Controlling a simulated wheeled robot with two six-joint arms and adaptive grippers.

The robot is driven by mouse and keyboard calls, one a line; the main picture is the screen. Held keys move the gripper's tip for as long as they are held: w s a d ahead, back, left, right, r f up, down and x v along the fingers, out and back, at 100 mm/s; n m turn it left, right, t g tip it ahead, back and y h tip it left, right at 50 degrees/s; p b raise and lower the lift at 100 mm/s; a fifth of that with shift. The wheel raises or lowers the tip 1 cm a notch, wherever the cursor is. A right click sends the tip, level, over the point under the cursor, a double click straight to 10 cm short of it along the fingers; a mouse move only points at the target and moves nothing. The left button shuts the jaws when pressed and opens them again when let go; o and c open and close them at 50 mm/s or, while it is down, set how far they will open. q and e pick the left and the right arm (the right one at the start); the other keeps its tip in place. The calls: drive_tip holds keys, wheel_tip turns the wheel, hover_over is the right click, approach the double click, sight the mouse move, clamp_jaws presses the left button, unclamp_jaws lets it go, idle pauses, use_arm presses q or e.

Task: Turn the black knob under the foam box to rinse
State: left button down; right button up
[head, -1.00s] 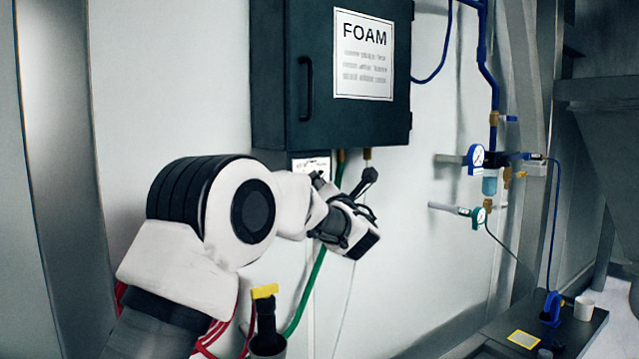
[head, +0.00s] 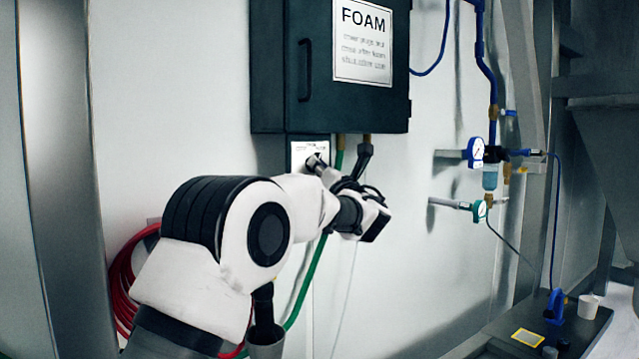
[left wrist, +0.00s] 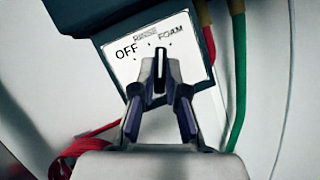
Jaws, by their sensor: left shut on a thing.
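The foam box (head: 272,70) is a dark cabinet with a FOAM sign, on the wall in the head view. Below it is a white dial plate (head: 300,150); in the left wrist view the plate (left wrist: 128,68) reads OFF, RINSE and FOAM. The black knob (left wrist: 160,68) stands at the plate's middle, its white line pointing roughly upward, near the gap between RINSE and FOAM. My left gripper (left wrist: 160,92) is shut on the knob, a finger on each side. In the head view my left gripper (head: 318,163) reaches the plate, and my wrist hides part of it.
A green hose (head: 306,285) and a pipe (head: 364,155) hang below the box. A coiled red hose (head: 122,285) is at lower left. Gauges (head: 476,150) and blue piping are on the wall at right. A low bench (head: 490,340) holds a white cup (head: 587,307).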

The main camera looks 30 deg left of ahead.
use_arm(q)
drive_tip(key=shift+w+n+g+y+b, duration=0.1)
drive_tip(key=shift+n+g+y+b, duration=0.55)
drive_tip(key=shift+n, duration=1.05)
drive_tip(key=shift+n+g+y+b, duration=0.45)
drive_tip(key=shift+n+g+b, duration=0.25)
drive_tip(key=shift+n, duration=1)
drive_tip(key=shift+g, duration=0.25)
drive_tip(key=c, duration=1.2)
unclamp_jaws()
drive_tip(key=shift+a+f, duration=0.1)
drive_tip(key=v, duration=1.2)
